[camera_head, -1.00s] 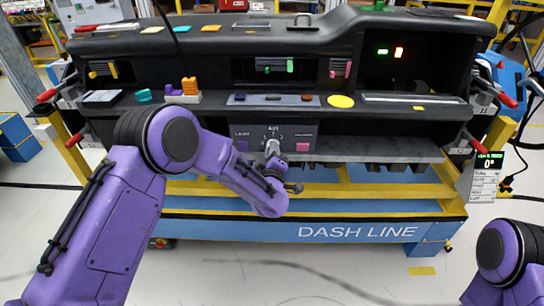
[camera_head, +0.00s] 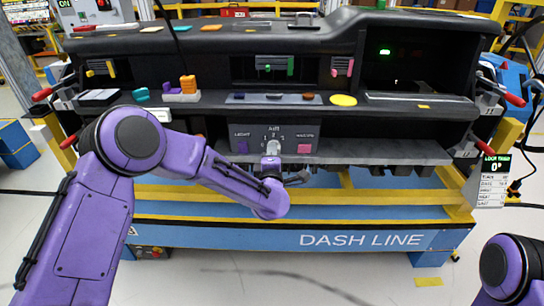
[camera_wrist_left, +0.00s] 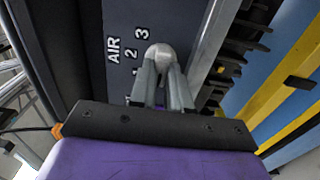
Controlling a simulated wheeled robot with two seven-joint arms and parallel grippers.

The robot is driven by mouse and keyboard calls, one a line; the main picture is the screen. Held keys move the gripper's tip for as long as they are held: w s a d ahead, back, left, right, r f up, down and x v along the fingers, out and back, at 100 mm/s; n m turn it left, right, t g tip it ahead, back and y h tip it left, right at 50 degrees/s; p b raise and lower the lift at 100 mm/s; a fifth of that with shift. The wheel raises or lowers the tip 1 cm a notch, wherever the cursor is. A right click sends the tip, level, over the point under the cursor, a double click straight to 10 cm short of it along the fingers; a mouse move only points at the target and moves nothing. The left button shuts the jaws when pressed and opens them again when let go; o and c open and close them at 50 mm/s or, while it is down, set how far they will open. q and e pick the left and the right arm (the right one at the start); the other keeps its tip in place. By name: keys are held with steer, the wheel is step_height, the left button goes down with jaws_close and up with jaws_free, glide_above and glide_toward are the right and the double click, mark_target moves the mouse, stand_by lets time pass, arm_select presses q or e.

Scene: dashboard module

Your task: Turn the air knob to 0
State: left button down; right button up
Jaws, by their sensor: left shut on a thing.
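The air knob (camera_wrist_left: 160,52) is a pale rounded knob on the dark panel under the label AIR. In the wrist view the numbers 1, 2 and 3 show beside it; a 0 mark is not visible, and I cannot tell which number the knob points to. The left gripper (camera_wrist_left: 162,85) is shut on the knob, with its two grey fingers on either side of it. In the head view the left gripper (camera_head: 272,163) reaches the small control panel (camera_head: 275,133) from below. My right gripper is out of view.
LIGHT (camera_head: 243,147) and a pink button (camera_head: 304,148) flank the knob. A display sign (camera_head: 492,180) at the right reads 0°. Red-handled clamps (camera_head: 484,146) stand at the dashboard's ends.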

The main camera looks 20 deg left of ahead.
arm_select(q)
steer(key=shift+f, duration=0.1)
stand_by(0.3)
steer(key=c, duration=1.1)
jaws_free()
steer(key=b+v, duration=0.1)
steer(key=v, duration=0.9)
steer(key=shift+s, duration=0.3)
steer(key=shift+d, duration=0.1)
